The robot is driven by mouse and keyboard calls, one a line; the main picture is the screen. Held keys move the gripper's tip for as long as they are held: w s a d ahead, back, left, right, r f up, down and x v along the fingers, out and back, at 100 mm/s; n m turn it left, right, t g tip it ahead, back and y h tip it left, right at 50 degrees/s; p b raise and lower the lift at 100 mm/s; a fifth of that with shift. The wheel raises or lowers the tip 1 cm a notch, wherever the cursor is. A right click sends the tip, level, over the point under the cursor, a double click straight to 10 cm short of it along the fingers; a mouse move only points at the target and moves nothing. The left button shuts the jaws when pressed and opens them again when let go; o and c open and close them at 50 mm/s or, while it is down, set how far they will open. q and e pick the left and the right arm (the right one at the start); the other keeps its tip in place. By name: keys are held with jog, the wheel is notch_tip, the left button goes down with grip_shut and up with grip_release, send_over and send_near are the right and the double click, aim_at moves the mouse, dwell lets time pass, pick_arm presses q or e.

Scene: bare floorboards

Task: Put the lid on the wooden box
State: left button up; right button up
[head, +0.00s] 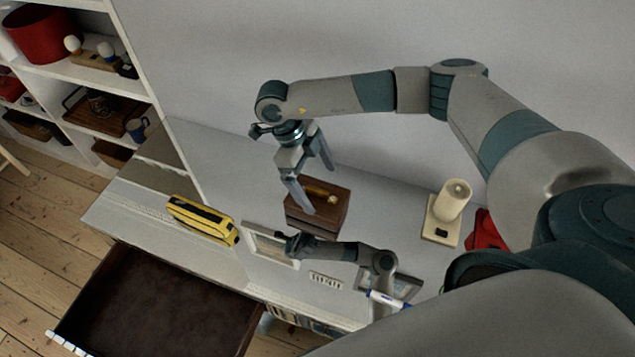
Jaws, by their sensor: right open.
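The dark brown wooden box (325,216) stands on the pale desk below centre. A small yellowish piece (320,190) shows on its top; I cannot tell whether it is a handle or something separate. No lid can be made out clearly apart from the box. My right gripper (311,188) is open and points down at the box, with its fingers apart and one overlapping the box's left side in the picture.
A yellow case (202,220) lies left of the box. A candle holder (439,230) and a red object (484,232) stand to the right. An open drawer (150,300) juts out at lower left, and shelves (85,75) stand beyond.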

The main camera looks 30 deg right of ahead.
jog(key=shift+r+p, duration=0.65)
jog(key=shift+r, duration=1)
jog(key=shift+f, duration=0.1)
